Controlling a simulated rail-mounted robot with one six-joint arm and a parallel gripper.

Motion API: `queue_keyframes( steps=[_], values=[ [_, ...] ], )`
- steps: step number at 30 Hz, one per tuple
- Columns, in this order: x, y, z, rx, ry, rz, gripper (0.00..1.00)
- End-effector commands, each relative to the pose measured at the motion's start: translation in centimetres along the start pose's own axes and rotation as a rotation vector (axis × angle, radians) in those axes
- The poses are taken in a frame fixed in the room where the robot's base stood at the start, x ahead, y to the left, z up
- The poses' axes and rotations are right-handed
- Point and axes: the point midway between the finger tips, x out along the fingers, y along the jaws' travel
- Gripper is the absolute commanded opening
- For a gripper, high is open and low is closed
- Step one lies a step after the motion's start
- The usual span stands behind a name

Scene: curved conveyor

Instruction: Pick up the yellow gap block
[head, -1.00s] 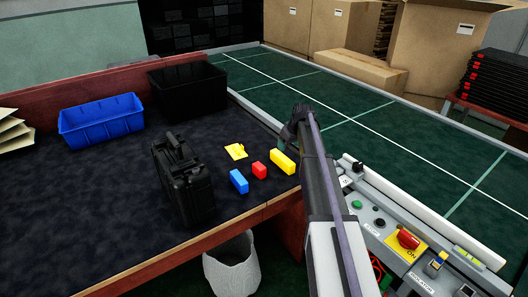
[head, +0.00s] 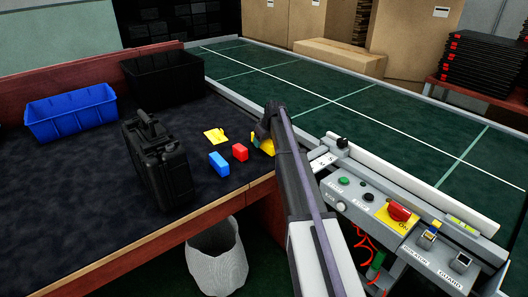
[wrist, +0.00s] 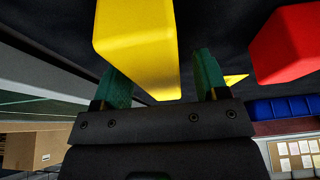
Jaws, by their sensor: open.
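The yellow block (head: 268,147) lies on the dark table near its right edge, partly hidden behind my arm in the head view. In the wrist view the yellow block (wrist: 135,40) is large and close, its near end reaching down between the two green fingertips. My gripper (wrist: 163,78) is open, with one finger on each side of the block's near end. I cannot tell whether either finger touches it. In the head view my gripper (head: 259,138) is right at the block, mostly hidden by my own arm.
A red block (head: 240,152) and a blue block (head: 219,164) lie just left of the yellow one. A flat yellow piece (head: 215,136) lies behind them. A black case (head: 158,165), blue bin (head: 70,115) and black bin (head: 162,78) stand farther left. The green conveyor (head: 330,95) is beyond.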

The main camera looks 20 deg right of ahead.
Motion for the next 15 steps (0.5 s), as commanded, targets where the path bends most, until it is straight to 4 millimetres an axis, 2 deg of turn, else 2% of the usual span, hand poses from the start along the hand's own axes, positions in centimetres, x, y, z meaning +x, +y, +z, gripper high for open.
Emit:
queue_keyframes(
  steps=[6, 15],
  values=[
    [-0.03, -0.01, -0.04, 0.000, 0.000, 0.000, 0.65],
    [-0.04, -0.01, -0.03, 0.000, 0.000, 0.000, 0.36]
  ],
)
